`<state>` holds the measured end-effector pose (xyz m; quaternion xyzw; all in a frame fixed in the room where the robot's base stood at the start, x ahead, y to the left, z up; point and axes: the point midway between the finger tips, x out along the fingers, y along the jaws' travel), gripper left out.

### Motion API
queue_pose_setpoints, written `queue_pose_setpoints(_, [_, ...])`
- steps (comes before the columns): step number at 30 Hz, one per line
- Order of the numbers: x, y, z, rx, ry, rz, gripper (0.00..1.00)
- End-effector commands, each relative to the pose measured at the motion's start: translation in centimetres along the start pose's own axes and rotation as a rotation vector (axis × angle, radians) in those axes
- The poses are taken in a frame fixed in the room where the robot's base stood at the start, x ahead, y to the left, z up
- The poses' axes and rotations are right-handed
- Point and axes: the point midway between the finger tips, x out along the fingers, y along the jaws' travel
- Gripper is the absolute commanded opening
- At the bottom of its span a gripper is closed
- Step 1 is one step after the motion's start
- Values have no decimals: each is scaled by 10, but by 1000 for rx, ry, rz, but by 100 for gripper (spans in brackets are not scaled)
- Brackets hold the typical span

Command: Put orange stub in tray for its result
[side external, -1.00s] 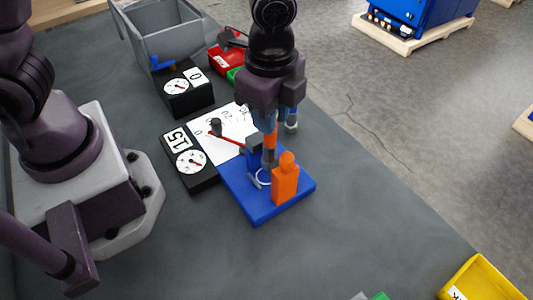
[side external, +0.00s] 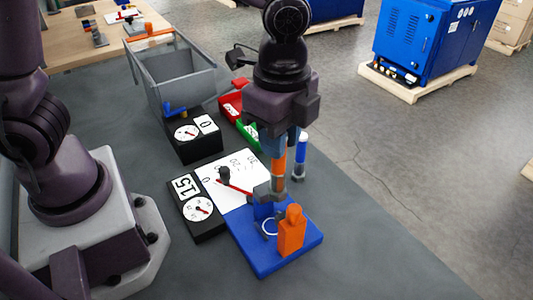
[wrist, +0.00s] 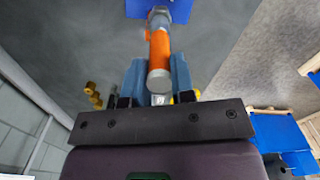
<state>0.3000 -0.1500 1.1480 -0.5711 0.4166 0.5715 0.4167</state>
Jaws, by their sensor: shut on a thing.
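My gripper (side external: 279,150) is shut on the orange stub (side external: 279,165), which has grey ends and hangs upright. The stub also shows in the wrist view (wrist: 159,48) between my fingers. It is above the back of the blue crimper base (side external: 262,262), which carries a ring and an orange block (side external: 291,232). Whether its lower end touches the crimper is hard to tell. A red tray (side external: 231,104) and a green tray (side external: 249,131) stand behind my gripper, partly hidden by it.
A blue-topped stub (side external: 301,152) stands just right of my gripper. A white card with a red pointer (side external: 234,188) and two black dial boxes (side external: 198,209) (side external: 187,132) lie to the left. A grey bin (side external: 185,84) stands at the back. The table at front right is clear.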

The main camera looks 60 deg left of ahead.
Motion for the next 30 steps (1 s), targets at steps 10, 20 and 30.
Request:
queue_pose_setpoints(10, [-52, -8, 8, -31, 1, -1, 0])
queue_pose_setpoints(20, [-51, -59, 79, -278, 1, -1, 0])
queue_pose_setpoints(30, [-51, -97, 198, -630, 1, 0, 0])
